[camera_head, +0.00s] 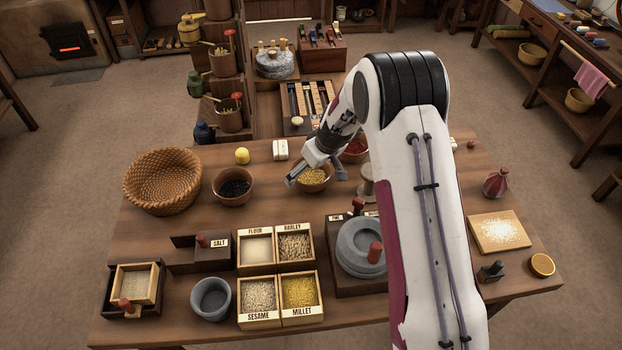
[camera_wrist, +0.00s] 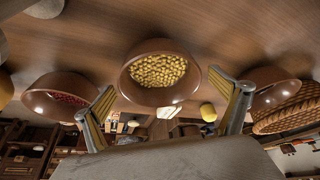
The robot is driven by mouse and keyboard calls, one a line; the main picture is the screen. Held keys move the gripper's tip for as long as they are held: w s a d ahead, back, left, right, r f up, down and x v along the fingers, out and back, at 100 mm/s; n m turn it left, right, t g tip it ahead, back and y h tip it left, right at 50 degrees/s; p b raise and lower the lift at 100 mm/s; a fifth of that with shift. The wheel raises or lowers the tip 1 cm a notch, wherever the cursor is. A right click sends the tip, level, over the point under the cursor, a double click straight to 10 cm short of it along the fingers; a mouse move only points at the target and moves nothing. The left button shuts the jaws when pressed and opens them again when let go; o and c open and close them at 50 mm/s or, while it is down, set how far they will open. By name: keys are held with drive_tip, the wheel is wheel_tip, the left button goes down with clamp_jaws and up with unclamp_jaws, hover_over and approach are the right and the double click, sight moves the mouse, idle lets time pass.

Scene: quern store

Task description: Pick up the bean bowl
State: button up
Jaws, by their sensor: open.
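Three brown bowls stand along the back of the table, none labelled, so I cannot tell for sure which is the bean bowl. One bowl holds dark pieces like beans (camera_head: 233,187); its side shows at the right of the wrist view (camera_wrist: 268,92). The middle bowl holds yellow pieces (camera_head: 313,177) and is central in the wrist view (camera_wrist: 158,72). The third bowl holds red pieces (camera_head: 355,149) and shows at the wrist view's left (camera_wrist: 62,98). My gripper (camera_head: 316,173) is open and empty at the yellow bowl, its fingers (camera_wrist: 170,98) apart; contact is unclear.
A wicker basket (camera_head: 163,182) stands left of the dark bowl. A yellow ball (camera_head: 242,155) and a white block (camera_head: 280,149) lie behind. Labelled grain boxes (camera_head: 278,272), a grey bowl (camera_head: 211,298) and a hand quern (camera_head: 360,245) fill the front. A wooden spool stands right of the yellow bowl.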

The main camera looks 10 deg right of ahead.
sight(311, 178)
drive_tip(key=c, duration=1.4)
drive_tip(key=shift+c, duration=0.2)
drive_tip(key=shift+r, duration=0.2)
wheel_tip(311, 178, up, 10)
drive_tip(key=shift+f, duration=0.15)
